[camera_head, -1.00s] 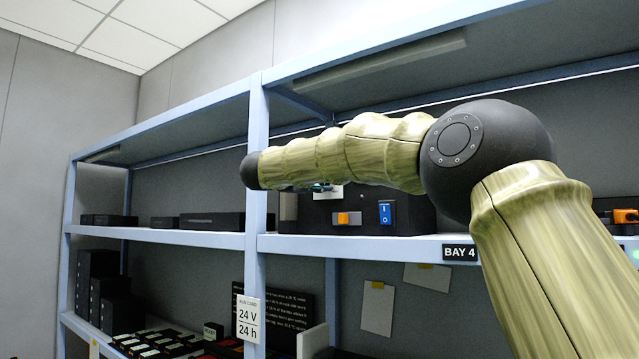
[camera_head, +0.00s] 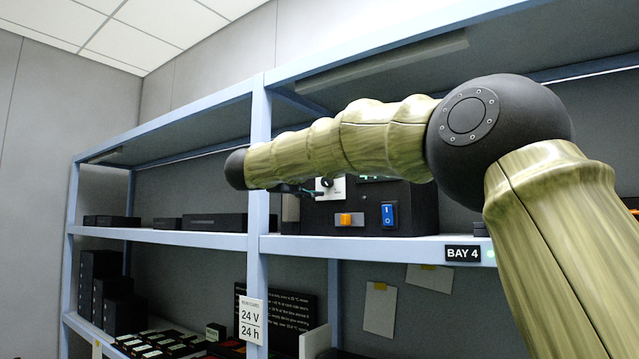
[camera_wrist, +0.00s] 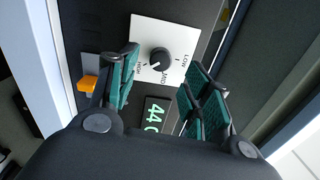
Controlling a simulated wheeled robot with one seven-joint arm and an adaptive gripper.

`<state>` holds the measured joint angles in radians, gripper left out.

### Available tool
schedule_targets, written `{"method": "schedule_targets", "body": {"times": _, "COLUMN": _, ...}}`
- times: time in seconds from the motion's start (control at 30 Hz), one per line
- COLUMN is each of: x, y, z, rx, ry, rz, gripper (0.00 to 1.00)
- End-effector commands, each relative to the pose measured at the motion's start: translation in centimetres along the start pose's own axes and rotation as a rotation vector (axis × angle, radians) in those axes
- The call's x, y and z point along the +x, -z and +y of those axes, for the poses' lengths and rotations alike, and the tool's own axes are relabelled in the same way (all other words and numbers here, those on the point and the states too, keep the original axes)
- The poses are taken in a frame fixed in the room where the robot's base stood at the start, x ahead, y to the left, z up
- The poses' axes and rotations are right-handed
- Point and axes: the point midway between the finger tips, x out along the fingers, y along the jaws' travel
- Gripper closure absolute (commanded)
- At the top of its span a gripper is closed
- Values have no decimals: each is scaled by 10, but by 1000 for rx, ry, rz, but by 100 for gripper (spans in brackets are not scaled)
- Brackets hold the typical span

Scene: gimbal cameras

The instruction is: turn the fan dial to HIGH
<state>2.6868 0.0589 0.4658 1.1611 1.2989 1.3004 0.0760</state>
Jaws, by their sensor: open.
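The fan dial (camera_wrist: 160,60) is a round black knob on a white plate (camera_wrist: 143,28) in the wrist view. A pale mark on the knob points toward the lower left. The dial (camera_head: 325,183) also shows in the head view, on a black unit (camera_head: 418,210) on the upper shelf. My gripper (camera_wrist: 163,88) is open, its fingers on either side of the dial in the picture, apart from it. Whether they are level with the knob in depth is unclear. In the head view my arm mostly hides the gripper.
The unit carries an orange switch (camera_head: 345,219), a blue rocker switch (camera_head: 388,214) and a green-lit display (camera_wrist: 154,116). The shelf post (camera_head: 259,150) stands close to the left. Low black boxes (camera_head: 215,221) stand in the left bay.

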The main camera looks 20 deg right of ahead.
Motion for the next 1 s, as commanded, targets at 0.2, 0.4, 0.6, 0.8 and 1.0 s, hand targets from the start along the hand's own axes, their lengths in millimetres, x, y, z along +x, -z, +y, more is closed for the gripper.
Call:
{"method": "schedule_targets", "body": {"times": 0.2, "x": -41, "y": -1, "z": 0, "rx": -2, "ry": 1, "rz": -3, "gripper": 51}}
{"method": "schedule_targets", "body": {"times": 0.4, "x": -64, "y": 0, "z": 0, "rx": -1, "ry": 1, "rz": -1, "gripper": 51}}
{"method": "schedule_targets", "body": {"times": 0.6, "x": -73, "y": -1, "z": 1, "rx": -1, "ry": 0, "rz": -1, "gripper": 51}}
{"method": "schedule_targets", "body": {"times": 0.8, "x": -73, "y": 0, "z": 1, "rx": -1, "ry": 0, "rz": -1, "gripper": 51}}
{"method": "schedule_targets", "body": {"times": 1.0, "x": -73, "y": 0, "z": 1, "rx": -1, "ry": 0, "rz": 0, "gripper": 51}}
